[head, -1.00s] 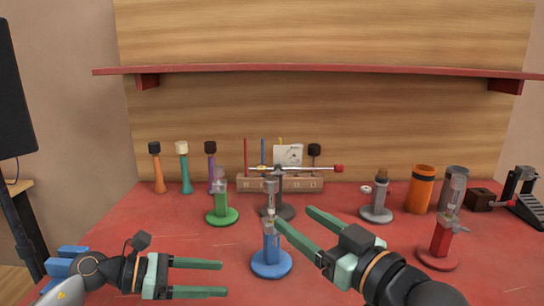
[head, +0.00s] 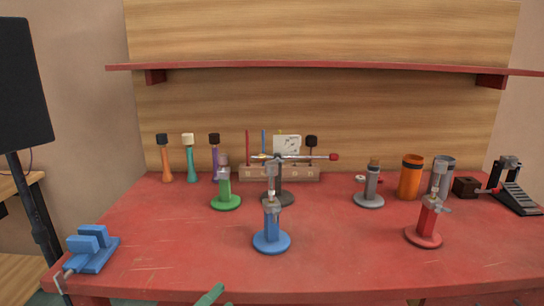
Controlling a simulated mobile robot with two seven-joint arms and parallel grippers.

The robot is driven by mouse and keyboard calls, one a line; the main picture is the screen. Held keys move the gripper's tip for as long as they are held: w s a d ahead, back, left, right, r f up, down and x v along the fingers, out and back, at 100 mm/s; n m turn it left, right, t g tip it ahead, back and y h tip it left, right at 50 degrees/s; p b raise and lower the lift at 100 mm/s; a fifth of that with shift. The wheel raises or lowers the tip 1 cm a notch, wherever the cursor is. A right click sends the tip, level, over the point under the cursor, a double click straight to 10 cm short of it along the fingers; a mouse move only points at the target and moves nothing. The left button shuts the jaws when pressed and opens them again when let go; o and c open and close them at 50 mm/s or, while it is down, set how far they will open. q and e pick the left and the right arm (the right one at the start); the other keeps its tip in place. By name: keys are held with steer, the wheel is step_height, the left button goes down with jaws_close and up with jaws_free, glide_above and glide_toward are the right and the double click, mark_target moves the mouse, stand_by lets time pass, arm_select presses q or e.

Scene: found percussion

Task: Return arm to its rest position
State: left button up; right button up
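A green fingertip (head: 212,295), which looks like part of my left gripper, shows at the bottom edge, below the table's front edge. Most of that gripper is cut off, so its opening cannot be judged. My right gripper is out of view. On the red table (head: 340,245) stand a blue-based stand (head: 272,241), a green-based stand (head: 225,201), a red-based stand (head: 424,236) and a grey-based stand (head: 369,199). A dark-based stand (head: 278,198) carries a horizontal rod with a red end (head: 333,157). No gripper touches any of them.
A blue clamp (head: 92,248) sits at the table's left front corner. Several handled mallets (head: 191,163), a wooden rack (head: 300,174), an orange cylinder (head: 410,178) and a black pedal (head: 514,198) stand along the back. A red shelf (head: 320,67) spans the wall. The front middle is clear.

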arm_select(q)
steer(key=s+a+f+n+g+y, duration=0.25)
steer(key=s+f+n+y, duration=0.25)
steer(key=s+f+n, duration=0.5)
steer(key=s+a+f+n+g+y, duration=0.1)
steer(key=s+f+n+g+y, duration=0.3)
steer(key=s+f+n, duration=0.65)
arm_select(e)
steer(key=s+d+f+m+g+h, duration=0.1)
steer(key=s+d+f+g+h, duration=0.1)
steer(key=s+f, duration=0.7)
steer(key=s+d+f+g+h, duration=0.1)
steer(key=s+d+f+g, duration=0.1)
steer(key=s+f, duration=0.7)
arm_select(q)
step_height(320, 180, up, 10)
steer(key=a+n+y+p, duration=0.1)
steer(key=a+n+p, duration=0.1)
steer(key=p, duration=1.5)
steer(key=shift+s+a+n+p, duration=0.2)
steer(key=shift+a+n+p, duration=0.15)
steer(key=shift+n, duration=0.1)
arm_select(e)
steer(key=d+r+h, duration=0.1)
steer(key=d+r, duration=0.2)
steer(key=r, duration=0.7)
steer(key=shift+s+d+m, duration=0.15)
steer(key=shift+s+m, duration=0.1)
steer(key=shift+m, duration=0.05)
